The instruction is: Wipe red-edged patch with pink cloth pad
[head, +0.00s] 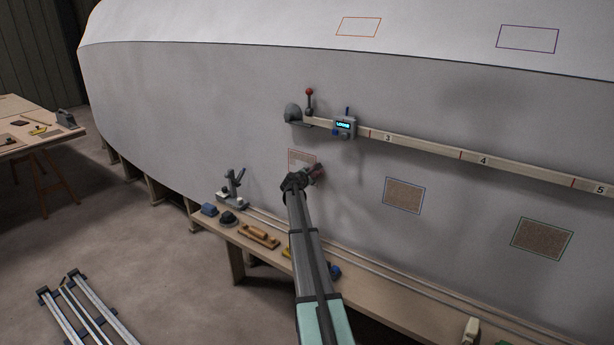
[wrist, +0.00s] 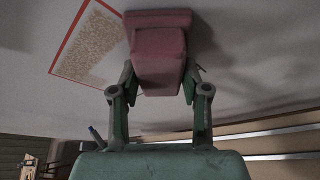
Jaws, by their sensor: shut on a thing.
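The red-edged patch (head: 297,157) is on the grey hull side, just above and left of my gripper in the head view. In the wrist view the patch (wrist: 88,48) shows brown speckles inside a red border, at upper left, partly out of frame. My gripper (wrist: 158,88) is shut on the pink cloth pad (wrist: 158,62), a block with a wider far end. The pad lies just right of the patch in the wrist view; it also shows in the head view (head: 319,172). I cannot tell whether it touches the hull. My gripper (head: 305,178) hides the patch's lower part in the head view.
A blue-edged patch (head: 404,195) and a green-edged patch (head: 542,238) are further right. A numbered rail (head: 425,146) with a small display box (head: 345,127) runs above. A low bench (head: 262,257) with tools stands below the hull.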

